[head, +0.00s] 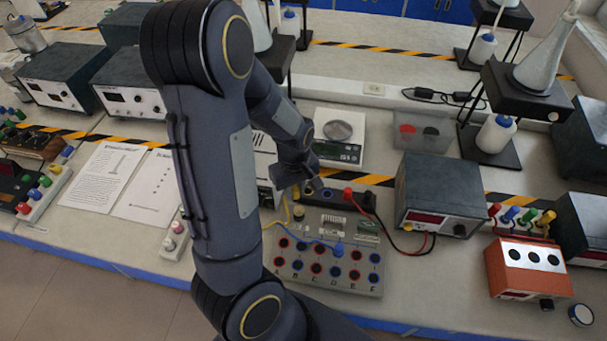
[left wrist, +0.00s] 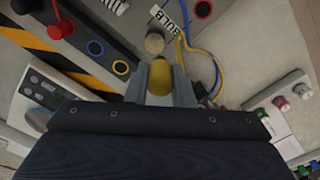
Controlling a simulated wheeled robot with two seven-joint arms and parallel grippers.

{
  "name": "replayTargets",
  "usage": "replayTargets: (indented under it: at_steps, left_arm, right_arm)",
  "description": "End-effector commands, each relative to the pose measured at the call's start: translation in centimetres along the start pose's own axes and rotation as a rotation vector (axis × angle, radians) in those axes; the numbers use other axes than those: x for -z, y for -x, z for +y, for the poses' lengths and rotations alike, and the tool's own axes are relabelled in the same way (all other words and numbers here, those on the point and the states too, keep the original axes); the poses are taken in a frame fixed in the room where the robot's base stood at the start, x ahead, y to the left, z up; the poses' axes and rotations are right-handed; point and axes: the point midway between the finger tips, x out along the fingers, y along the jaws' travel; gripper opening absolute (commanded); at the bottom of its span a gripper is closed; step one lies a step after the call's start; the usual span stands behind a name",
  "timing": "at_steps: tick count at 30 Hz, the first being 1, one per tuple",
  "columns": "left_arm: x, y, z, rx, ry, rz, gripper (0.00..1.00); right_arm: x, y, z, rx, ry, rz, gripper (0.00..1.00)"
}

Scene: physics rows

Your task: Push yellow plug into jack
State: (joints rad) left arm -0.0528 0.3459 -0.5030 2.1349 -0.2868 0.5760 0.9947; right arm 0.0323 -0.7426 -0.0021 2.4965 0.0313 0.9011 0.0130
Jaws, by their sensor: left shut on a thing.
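My left gripper (head: 312,186) is shut on the yellow plug (left wrist: 160,78), which shows between the fingers in the left wrist view. In the head view the plug is mostly hidden by the gripper. The dark terminal box (left wrist: 82,42) is beside the gripper, with a yellow-ringed jack (left wrist: 121,68) just left of the plug and a blue-ringed jack (left wrist: 95,47) further along. A red plug (left wrist: 60,27) stands at the box's far end. The yellow jack looks empty, and the plug is apart from it. My right gripper is not in view.
A grey jack panel (head: 305,285) with a blue plug (head: 338,250) and wires lies in front. A power supply (head: 440,190) stands to the right and a scale (head: 350,135) behind. Yellow and blue wires (left wrist: 200,50) run close beside the gripper.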

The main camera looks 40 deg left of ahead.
Motion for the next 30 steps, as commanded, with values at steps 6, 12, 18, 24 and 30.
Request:
replayTargets:
  at_steps: [6, 12, 18, 24, 30]
  left_arm:
    - [-2.1, 1.3, -2.3, -0.003, 0.0, 0.0, 0.0]
    - [-2.7, 1.7, -3.0, 0.0, 0.001, 0.0, 0.0]
    - [-2.7, 1.7, -3.1, 0.001, 0.001, 0.0, 0.0]
    - [-2.9, 1.6, -3.0, 0.0, 0.023, 0.0, 0.0]
    - [-4.2, 1.2, -3.0, 0.002, 0.173, -0.001, 0.0]
  right_arm:
    - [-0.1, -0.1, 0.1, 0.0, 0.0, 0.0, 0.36]
    - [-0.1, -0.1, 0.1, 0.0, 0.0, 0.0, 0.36]
    - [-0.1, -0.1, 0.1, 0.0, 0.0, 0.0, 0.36]
    - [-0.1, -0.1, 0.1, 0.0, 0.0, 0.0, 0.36]
    - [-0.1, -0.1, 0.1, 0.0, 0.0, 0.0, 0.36]
